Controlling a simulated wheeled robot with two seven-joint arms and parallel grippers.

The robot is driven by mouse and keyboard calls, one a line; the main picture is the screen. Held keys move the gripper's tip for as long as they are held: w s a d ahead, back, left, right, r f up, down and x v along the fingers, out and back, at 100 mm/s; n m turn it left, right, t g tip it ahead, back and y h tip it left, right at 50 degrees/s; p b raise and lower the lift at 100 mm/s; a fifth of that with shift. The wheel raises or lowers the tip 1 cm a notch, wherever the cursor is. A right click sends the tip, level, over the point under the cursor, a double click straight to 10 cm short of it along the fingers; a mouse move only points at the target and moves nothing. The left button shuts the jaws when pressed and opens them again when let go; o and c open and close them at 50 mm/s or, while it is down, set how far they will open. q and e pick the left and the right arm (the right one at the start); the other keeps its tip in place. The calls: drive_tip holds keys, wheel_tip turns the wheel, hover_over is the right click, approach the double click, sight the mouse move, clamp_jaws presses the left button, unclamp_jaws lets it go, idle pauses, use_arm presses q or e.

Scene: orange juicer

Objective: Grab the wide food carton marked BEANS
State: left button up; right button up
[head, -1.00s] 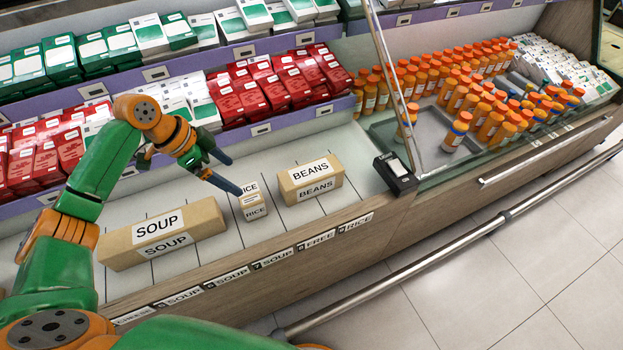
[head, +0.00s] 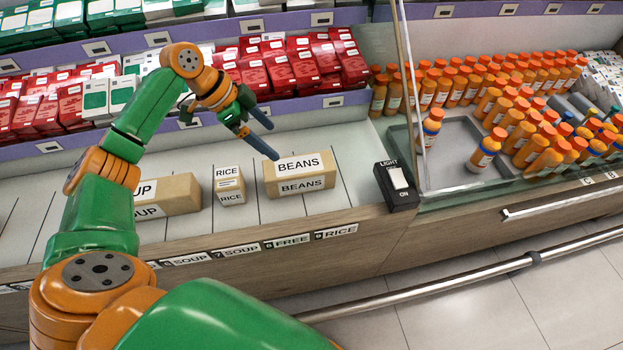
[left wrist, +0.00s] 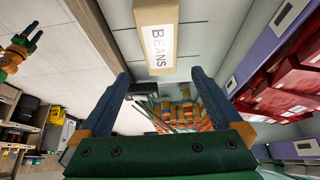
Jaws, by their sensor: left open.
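The wide brown carton marked BEANS (head: 298,188) stands on the shelf counter, with white labels on its top and front. My left gripper (head: 274,142) is open and empty, above and behind the carton, with one fingertip close to its top left edge. In the left wrist view, the BEANS carton (left wrist: 156,14) lies ahead between the two spread fingers of the left gripper (left wrist: 160,73). I cannot tell whether a finger touches it. My right gripper (left wrist: 29,42) shows small at the left of the left wrist view, fingers apart and empty.
A small RICE carton (head: 229,187) stands just left of BEANS, and a long SOUP carton (head: 178,195) stands farther left, partly behind my arm. A black light switch box (head: 396,186) is to the right.

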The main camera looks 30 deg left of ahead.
use_arm(q)
drive_tip(key=b, duration=0.4)
approach(299, 172)
drive_tip(key=shift+w+a+f, duration=0.25)
drive_tip(key=shift+a+f, duration=0.2)
drive_tip(key=shift+a, duration=0.15)
drive_tip(key=shift+w+a+f, duration=0.2)
drive_tip(key=shift+a+f, duration=0.3)
drive_tip(key=shift+a, duration=0.05)
drive_tip(key=shift+d+f, duration=0.1)
drive_tip(key=shift+f, duration=0.1)
drive_tip(key=x, duration=1.1)
drive_tip(key=shift+w+d, duration=0.35)
drive_tip(key=c, duration=1.3)
